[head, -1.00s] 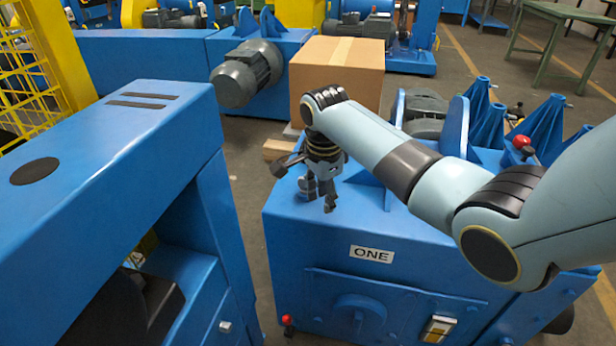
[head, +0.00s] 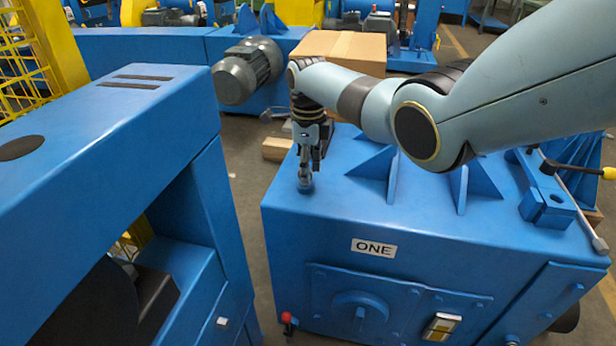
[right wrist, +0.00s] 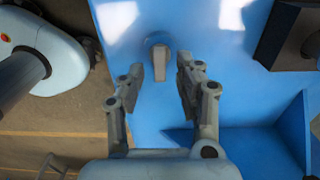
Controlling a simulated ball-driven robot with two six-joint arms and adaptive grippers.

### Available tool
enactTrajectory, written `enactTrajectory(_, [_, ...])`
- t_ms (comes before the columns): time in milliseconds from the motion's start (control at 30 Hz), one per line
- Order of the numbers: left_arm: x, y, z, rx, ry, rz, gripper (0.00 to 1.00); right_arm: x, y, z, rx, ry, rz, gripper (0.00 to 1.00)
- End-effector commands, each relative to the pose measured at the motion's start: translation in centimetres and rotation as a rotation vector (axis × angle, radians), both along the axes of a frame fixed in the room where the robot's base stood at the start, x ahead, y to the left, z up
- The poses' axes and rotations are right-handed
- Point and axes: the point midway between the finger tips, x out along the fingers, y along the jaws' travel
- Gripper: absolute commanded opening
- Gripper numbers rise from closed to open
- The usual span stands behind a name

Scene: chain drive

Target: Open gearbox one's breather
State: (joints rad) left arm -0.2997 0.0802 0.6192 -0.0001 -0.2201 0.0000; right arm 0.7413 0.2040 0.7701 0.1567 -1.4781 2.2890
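Gearbox one (head: 330,222) is the blue housing with the ONE label (head: 374,248). Its breather (head: 305,187), a small grey fitting, stands on the top face near the left edge. In the right wrist view, the breather (right wrist: 158,62) shows a pale upright tab on a round base. My right gripper (head: 309,170) points down right over the breather and partly hides it. In the right wrist view, my right gripper (right wrist: 159,76) is open, with one finger on each side of the tab and gaps between. My left gripper is not in view.
Blue triangular ribs (head: 376,172) rise from the gearbox top right of the breather. A cardboard box (head: 345,46) stands behind. A large blue frame (head: 110,140) fills the left, with a gap before the gearbox. A yellow-handled lever (head: 590,172) is at the right.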

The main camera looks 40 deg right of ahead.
Motion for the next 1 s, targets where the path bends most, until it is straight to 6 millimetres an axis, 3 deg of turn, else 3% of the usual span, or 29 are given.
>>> enactTrajectory(100, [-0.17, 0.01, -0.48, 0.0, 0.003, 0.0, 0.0, 0.03, 0.01, -0.95, -0.001, -0.001, 0.0, 0.35])
enactTrajectory(400, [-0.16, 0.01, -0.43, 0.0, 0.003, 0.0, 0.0, 0.05, 0.0, -0.99, 0.0, -0.001, 0.001, 0.35])
enactTrajectory(667, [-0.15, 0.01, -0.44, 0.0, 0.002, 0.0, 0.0, 0.04, 0.0, -1.0, 0.0, -0.001, 0.001, 0.01])
enactTrajectory(1000, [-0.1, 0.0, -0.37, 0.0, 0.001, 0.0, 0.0, 0.03, -0.02, -0.98, 0.0, -0.001, 0.01, 0.0])
